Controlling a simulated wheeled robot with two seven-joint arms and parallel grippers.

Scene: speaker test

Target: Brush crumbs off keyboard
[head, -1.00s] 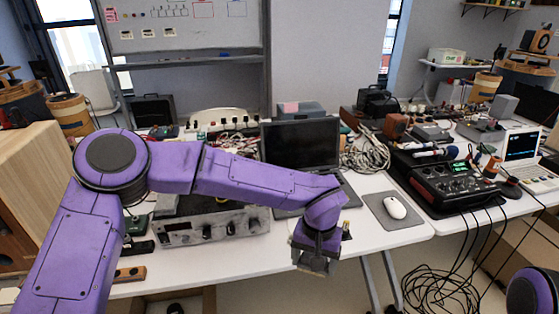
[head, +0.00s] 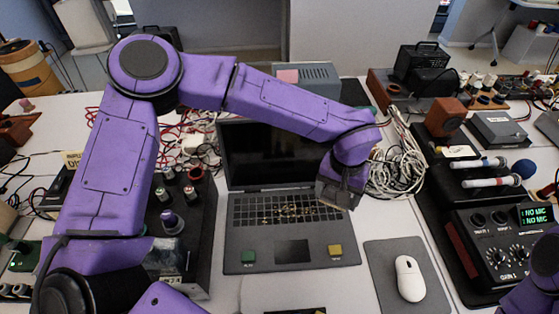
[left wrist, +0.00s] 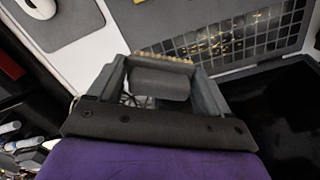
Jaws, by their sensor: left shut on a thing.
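The open laptop's keyboard (head: 285,212) is in the middle of the head view, with yellow-tan crumbs (head: 300,210) scattered over its middle and upper keys. Keyboard and crumbs also show at the top right of the left wrist view (left wrist: 235,38). My left gripper (head: 340,192) is at the keyboard's right end, below the screen's right edge. In the left wrist view its fingers (left wrist: 160,85) are shut on a grey brush (left wrist: 158,84) with a row of tan bristles. I cannot tell whether the bristles touch the laptop. My right gripper is out of view.
A mouse (head: 409,278) lies on a grey pad (head: 380,262) right of the laptop. Bundled cables (head: 398,170) lie close right of my left gripper. A black audio unit (head: 505,250) stands further right. A dark device with knobs (head: 190,235) stands left.

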